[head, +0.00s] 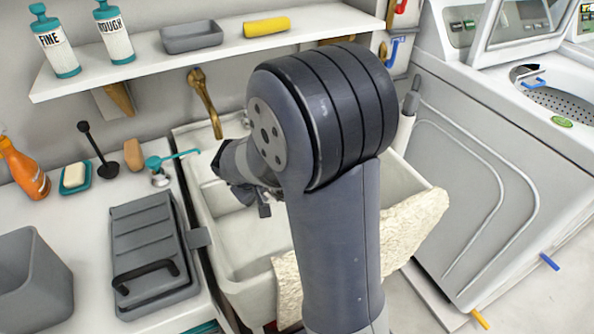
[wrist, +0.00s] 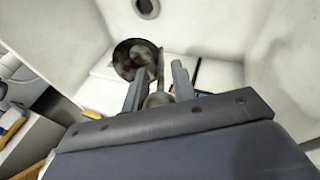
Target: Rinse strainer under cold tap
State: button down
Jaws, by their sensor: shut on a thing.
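The strainer shows in the wrist view as a dark round bowl (wrist: 127,57) with a thin handle running back between my fingers. My gripper (wrist: 160,80) is shut on it at the handle, inside the white sink (wrist: 245,25). In the head view my arm hides the strainer and most of my gripper. The curved brass tap spout (head: 204,98) rises at the back wall over the sink (head: 250,247), left of my wrist. A small metal fitting with a teal lever (head: 172,158) stands on the counter left of the sink. I cannot tell whether water runs.
A grey ribbed box (head: 147,245) and grey bin (head: 30,283) stand on the left counter, with a soap dish (head: 75,178) behind. A shelf (head: 160,58) with bottles and a tray spans the wall above. A washing machine (head: 500,180) stands right. A cream cloth (head: 400,230) hangs over the sink's front.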

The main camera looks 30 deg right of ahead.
jog(key=shift+s+a+r+p, duration=0.35)
jog(key=shift+s+a+r, duration=0.4)
jog(key=shift+a+r, duration=0.2)
jog(key=shift+s+a+r+p, duration=0.35)
jog(key=shift+s+a+r, duration=0.35)
jog(key=shift+a+r, duration=0.2)
jog(key=shift+w, duration=0.1)
jog(key=w+f+m+g, duration=0.1)
jog(key=w+f+m, duration=0.2)
jog(key=w+f, duration=0.15)
jog(key=shift+h, duration=0.4)
jog(key=r+p, duration=0.1)
jog(key=p, duration=0.3)
jog(key=s+r+p, duration=0.1)
jog(key=r+p, duration=0.1)
jog(key=p, duration=0.3)
jog(key=r+p, duration=0.2)
jog(key=p, duration=0.3)
jog(key=shift+s+d, duration=0.25)
jog(key=shift+s, duration=0.15)
jog(key=shift+f, duration=0.15)
